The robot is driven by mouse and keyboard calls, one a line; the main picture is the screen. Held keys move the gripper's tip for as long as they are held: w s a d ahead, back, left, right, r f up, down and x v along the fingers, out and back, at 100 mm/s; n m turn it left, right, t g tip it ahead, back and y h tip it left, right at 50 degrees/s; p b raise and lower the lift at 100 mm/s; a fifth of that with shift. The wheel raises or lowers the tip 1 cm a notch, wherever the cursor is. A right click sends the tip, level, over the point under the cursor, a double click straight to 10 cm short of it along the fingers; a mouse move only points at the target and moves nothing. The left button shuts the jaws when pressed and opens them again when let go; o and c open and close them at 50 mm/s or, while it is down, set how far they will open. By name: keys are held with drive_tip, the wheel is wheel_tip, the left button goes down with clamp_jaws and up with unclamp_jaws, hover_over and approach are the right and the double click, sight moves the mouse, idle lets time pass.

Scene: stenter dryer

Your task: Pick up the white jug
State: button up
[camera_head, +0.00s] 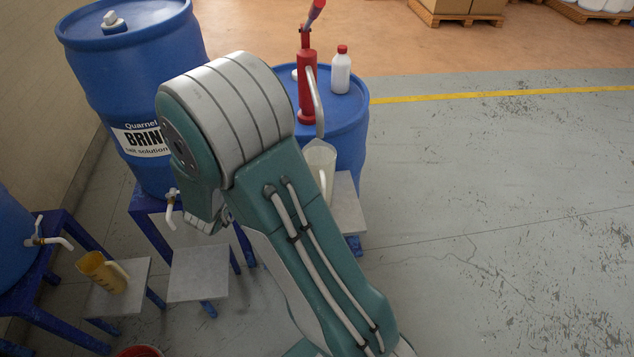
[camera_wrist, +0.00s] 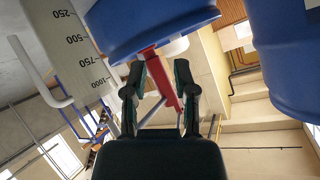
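The white jug (camera_head: 319,164) stands on a small grey shelf in front of the middle blue drum, below the red pump's spout. My arm hides part of it in the head view. In the wrist view, which looks upside down, the jug (camera_wrist: 78,45) is close at the upper left, with dark volume marks and its handle at the far left. My gripper (camera_wrist: 159,72) is open, its fingers apart and nothing held between them. The jug is beside the fingers, not between them. The gripper is hidden in the head view.
The red pump (camera_head: 306,85) and a white bottle with a red cap (camera_head: 341,70) stand on the blue drum (camera_head: 345,115). A yellow jug (camera_head: 102,272) stands on a lower-left shelf. A large labelled blue drum (camera_head: 130,70) is at left. Floor at right is clear.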

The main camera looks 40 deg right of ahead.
drive_tip(key=s+d+f+m+g+h, duration=0.2)
drive_tip(key=s+d+f+g+h, duration=0.15)
drive_tip(key=s+h, duration=0.2)
drive_tip(key=s+d+f+m+g+h, duration=0.1)
drive_tip(key=s+d+f+g+h, duration=0.3)
drive_tip(key=s, duration=0.3)
drive_tip(key=d, duration=0.3)
drive_tip(key=d+f, duration=0.1)
drive_tip(key=d, duration=0.5)
drive_tip(key=shift+w+d+f, duration=0.2)
clamp_jaws()
